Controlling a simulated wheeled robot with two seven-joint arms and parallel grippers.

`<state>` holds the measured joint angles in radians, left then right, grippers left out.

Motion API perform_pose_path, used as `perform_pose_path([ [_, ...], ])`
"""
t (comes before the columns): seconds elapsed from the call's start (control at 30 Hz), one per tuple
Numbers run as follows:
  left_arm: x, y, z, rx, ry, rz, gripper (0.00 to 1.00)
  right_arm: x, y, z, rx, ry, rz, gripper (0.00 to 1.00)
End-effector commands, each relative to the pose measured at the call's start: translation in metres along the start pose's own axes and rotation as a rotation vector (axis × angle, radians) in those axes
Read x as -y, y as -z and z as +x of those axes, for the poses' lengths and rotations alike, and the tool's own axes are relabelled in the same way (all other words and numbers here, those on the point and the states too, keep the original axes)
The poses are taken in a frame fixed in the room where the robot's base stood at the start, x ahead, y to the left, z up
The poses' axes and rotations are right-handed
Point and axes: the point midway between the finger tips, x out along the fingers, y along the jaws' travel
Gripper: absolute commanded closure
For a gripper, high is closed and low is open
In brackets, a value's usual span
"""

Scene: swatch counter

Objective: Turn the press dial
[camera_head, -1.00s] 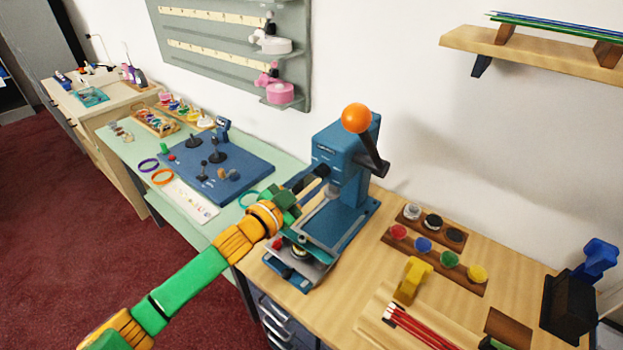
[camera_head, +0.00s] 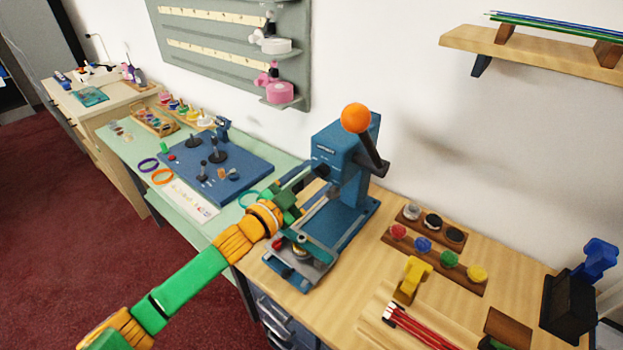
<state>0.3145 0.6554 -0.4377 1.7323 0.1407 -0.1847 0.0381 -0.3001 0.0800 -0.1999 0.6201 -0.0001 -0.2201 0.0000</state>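The blue press (camera_head: 347,190) stands on the wooden counter, its black lever raised with an orange ball (camera_head: 355,118) on top. My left arm reaches in from the lower left. My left gripper (camera_head: 308,181) is at the left side of the press head, close to a small dark knob (camera_head: 321,171) that may be the dial. The fingers are small and seen from behind, so I cannot tell whether they touch the knob or are closed. A grey plate (camera_head: 318,262) with a round piece and a red piece sits low at the front of the press. My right gripper does not show.
Wooden holders with coloured discs (camera_head: 438,257), a yellow tool (camera_head: 412,279) and red pencils (camera_head: 418,327) lie right of the press. A black stand (camera_head: 569,306) is at the far right. A blue board (camera_head: 216,170) lies on the green table at left.

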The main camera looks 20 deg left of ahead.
Motion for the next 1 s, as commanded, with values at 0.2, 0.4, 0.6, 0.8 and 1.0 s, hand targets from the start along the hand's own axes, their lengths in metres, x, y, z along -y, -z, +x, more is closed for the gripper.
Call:
perform_pose_path([
  [0.2, -0.002, -0.004, -0.021, 0.002, -0.002, 0.001, 0.32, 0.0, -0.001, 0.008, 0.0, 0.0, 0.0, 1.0],
  [0.4, -0.003, -0.004, -0.058, 0.002, -0.002, 0.001, 0.32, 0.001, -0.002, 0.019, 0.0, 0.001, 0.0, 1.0],
  [0.6, 0.0, -0.001, -0.071, 0.001, -0.001, 0.0, 0.32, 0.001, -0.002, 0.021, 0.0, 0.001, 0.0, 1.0],
  [0.8, 0.0, 0.0, -0.071, 0.0, 0.0, 0.0, 0.32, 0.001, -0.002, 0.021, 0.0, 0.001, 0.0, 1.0],
  [1.0, -0.002, -0.002, -0.071, 0.01, 0.0, -0.006, 0.32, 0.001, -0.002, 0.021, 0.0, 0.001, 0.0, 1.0],
])
